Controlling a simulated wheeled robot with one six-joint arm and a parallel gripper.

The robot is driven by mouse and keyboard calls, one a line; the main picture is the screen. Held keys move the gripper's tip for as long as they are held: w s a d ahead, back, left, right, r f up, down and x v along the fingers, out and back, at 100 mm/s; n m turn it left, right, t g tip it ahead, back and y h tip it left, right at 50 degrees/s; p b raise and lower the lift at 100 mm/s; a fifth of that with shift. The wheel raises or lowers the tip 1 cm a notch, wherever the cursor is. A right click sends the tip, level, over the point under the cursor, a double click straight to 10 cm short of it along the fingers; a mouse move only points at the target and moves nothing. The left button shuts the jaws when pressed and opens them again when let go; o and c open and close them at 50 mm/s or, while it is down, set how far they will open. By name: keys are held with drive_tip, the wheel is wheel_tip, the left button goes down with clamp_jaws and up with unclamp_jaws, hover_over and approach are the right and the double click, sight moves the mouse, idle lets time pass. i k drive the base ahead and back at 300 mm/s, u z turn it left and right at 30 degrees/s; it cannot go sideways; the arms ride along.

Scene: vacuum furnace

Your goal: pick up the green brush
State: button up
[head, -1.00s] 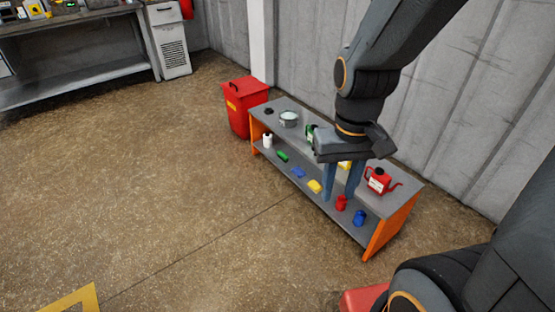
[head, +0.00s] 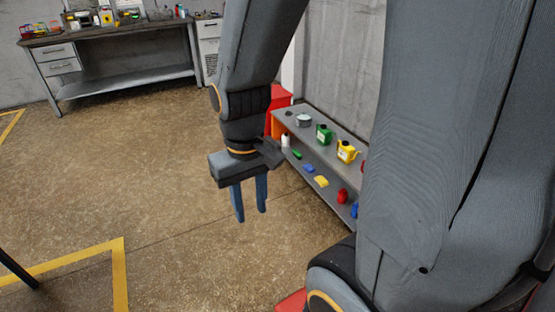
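A small green object (head: 297,154), which looks like the green brush, lies on the lower shelf of the grey shelf unit (head: 346,135), between a white bottle and a blue item. It is too small to make out its bristles. My gripper (head: 250,217) points down with its two blue-grey fingers apart and nothing between them. It hangs in front of the shelf unit, to the left of the green object in the picture and apart from it.
The lower shelf also holds a white bottle (head: 285,141), a blue item (head: 308,167), a yellow item (head: 321,181) and a red item (head: 342,195). A green can (head: 324,135) and a yellow can (head: 346,151) stand on top.

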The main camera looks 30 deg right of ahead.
sight(297, 155)
drive_tip(key=u, duration=0.45)
drive_tip(key=i, duration=2.75)
drive_tip(key=z, duration=1.45)
drive_tip(key=i, duration=1)
drive_tip(key=z, duration=1)
